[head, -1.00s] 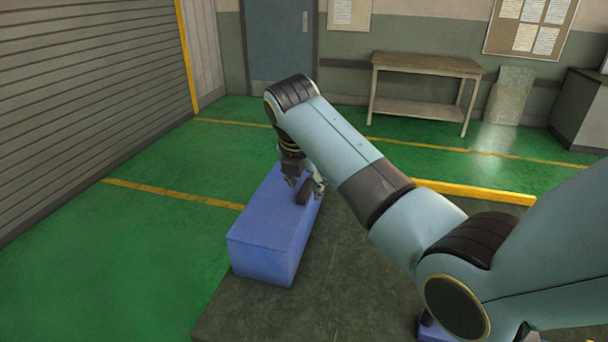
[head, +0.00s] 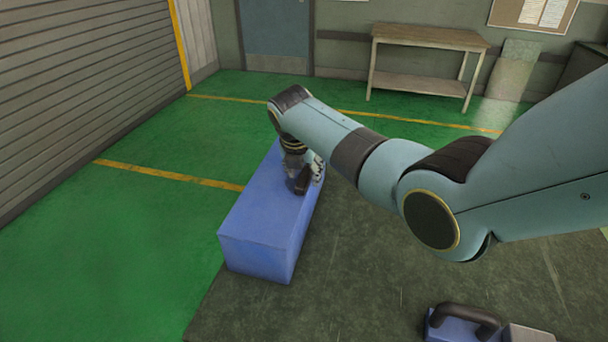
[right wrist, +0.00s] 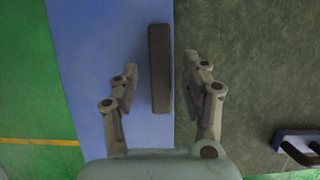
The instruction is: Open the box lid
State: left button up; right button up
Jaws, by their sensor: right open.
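A long blue box (head: 262,235) stands on the dark floor area, with its lid flat on top and looking shut. A dark bar handle (right wrist: 160,85) sits near the lid's right edge; it also shows in the head view (head: 302,183). My right gripper (head: 306,172) is low over the far part of the box. In the right wrist view its two fingers (right wrist: 160,62) are spread on either side of the handle, with a gap on both sides. How far above the lid the fingertips are is hard to tell. My left gripper is not in view.
A second blue object with a dark curved handle (head: 468,315) lies on the floor at lower right. A wooden table (head: 430,40) stands at the back wall. A shutter (head: 80,80) is at left. Green floor (head: 120,250) left of the box is clear.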

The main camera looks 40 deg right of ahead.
jog(key=shift+w+d+f, duration=0.1)
jog(key=shift+f, duration=0.35)
jog(key=shift+r, duration=0.1)
grip_shut()
